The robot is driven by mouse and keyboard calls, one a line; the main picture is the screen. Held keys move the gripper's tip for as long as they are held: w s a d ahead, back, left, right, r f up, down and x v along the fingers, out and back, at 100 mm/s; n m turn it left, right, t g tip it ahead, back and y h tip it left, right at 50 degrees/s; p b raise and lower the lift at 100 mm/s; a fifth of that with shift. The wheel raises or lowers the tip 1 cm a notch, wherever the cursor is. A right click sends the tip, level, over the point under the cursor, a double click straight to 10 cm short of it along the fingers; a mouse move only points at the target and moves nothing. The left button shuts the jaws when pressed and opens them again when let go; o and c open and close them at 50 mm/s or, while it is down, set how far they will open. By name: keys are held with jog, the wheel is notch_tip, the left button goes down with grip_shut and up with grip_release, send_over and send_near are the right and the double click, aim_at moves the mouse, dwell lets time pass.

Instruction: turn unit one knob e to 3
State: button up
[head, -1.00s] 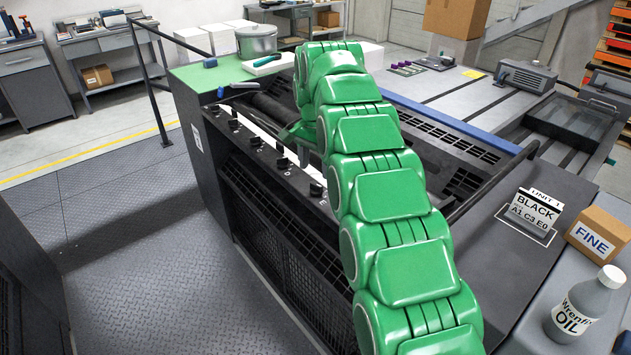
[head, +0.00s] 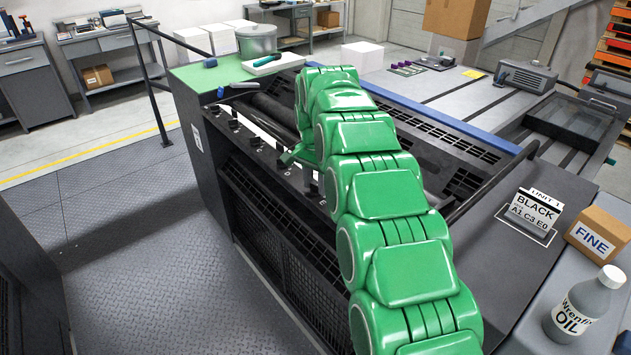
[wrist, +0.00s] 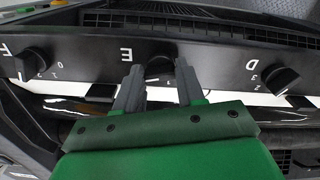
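Knob E (wrist: 159,66) is a black knob under the white letter E on the dark panel in the wrist view. Its pointer direction is hard to make out. My gripper (wrist: 160,70) has its two grey fingers apart, one on each side of knob E, with small gaps seeming to show. Knob F (wrist: 34,62) is to the left and knob D (wrist: 281,79) to the right, with white numerals beside them. In the head view my green arm reaches over unit one, and knob E and most of my gripper are hidden there.
More knobs (head: 254,141) line the unit's top edge. A card (head: 533,209) reads UNIT 1, BLACK, A1 C3 E0. A FINE box (head: 597,237) and an oil bottle (head: 585,305) stand at right. A dark roller (wrist: 230,130) lies close beside the knob panel. The left floor is clear.

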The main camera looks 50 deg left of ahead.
aim_at(316, 185)
jog(key=c, duration=0.5)
jog(key=shift+n, duration=0.7)
jog(key=o, duration=1)
jog(key=shift+o, duration=0.2)
jog(key=shift+r, duration=0.1)
jog(key=shift+r, duration=3.75)
